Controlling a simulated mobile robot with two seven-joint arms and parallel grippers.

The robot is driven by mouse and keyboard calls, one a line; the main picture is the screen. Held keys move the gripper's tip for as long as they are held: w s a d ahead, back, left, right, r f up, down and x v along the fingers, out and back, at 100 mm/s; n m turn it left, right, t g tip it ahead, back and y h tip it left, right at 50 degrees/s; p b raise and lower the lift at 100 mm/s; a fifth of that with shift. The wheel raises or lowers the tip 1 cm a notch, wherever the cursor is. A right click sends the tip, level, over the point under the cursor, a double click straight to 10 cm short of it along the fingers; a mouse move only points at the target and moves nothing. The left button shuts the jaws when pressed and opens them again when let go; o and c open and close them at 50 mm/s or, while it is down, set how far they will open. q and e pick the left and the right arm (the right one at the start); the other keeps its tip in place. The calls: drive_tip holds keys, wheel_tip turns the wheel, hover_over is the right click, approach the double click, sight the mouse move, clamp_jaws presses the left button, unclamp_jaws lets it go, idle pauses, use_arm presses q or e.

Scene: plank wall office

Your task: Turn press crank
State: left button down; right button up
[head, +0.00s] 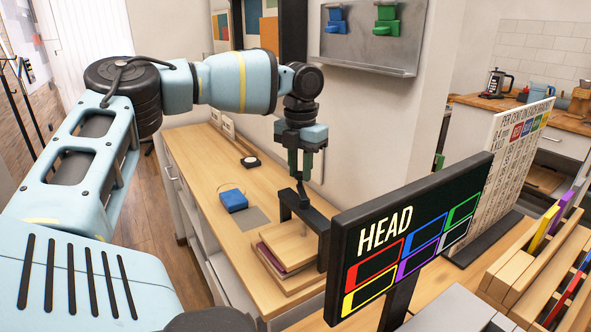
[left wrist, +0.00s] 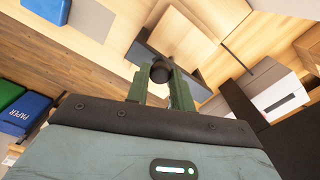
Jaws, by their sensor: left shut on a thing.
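My left gripper (head: 306,165) points down over the press on the wooden counter. Its green fingers are shut on the knob of the crank (head: 302,190). The dark crank arm drops from between the fingers to the top of the press. The press has a black frame (head: 323,248) around stacked wooden boards (head: 288,246). In the left wrist view the round dark crank knob (left wrist: 160,72) sits between the green fingers (left wrist: 155,88), with the black frame (left wrist: 148,55) below it. The head sign partly hides the press at lower right. My right gripper is not in view.
A blue block (head: 233,200) and a grey plate (head: 253,217) lie left of the press on the counter (head: 200,160). A black sign reading HEAD (head: 410,240) stands close in front at right. A wooden rack (head: 530,265) is at far right.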

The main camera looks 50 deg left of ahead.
use_arm(q)
drive_tip(key=shift+w+d+m, duration=0.2)
drive_tip(key=shift+w+m, duration=0.1)
drive_tip(key=shift+m, duration=0.55)
drive_tip(key=shift+w+d+m, duration=0.2)
drive_tip(key=shift+w+m, duration=0.1)
drive_tip(key=shift+m, duration=0.55)
drive_tip(key=shift+r, duration=0.1)
drive_tip(key=c, duration=1.2)
unclamp_jaws()
wheel_tip(320, 180, up, 8)
